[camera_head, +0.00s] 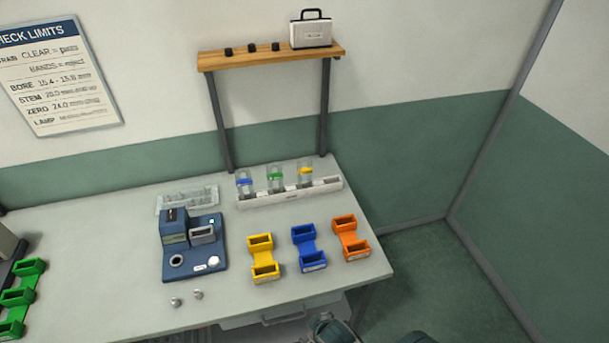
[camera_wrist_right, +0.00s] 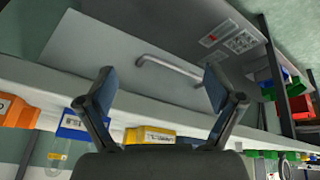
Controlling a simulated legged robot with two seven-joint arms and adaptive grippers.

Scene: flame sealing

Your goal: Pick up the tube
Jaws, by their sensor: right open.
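Several clear tubes stand upright in a white rack (camera_head: 325,186) at the back of the table in the head view. One has a blue band (camera_head: 244,181), one a green band (camera_head: 275,176) and one a yellow band (camera_head: 305,171). In the right wrist view my right gripper (camera_wrist_right: 160,88) is open, with nothing between its fingers. It is in front of the table edge and drawer, away from the tubes. A clear tube-like shape (camera_wrist_right: 60,157) shows at lower left there, partly hidden. My left gripper is not in view.
Yellow (camera_head: 262,258), blue (camera_head: 307,248) and orange (camera_head: 350,237) holders stand in front of the rack. A dark blue device (camera_head: 193,250) and two small metal pieces (camera_head: 186,298) are left of them. A drawer handle (camera_wrist_right: 170,66) is near my right gripper.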

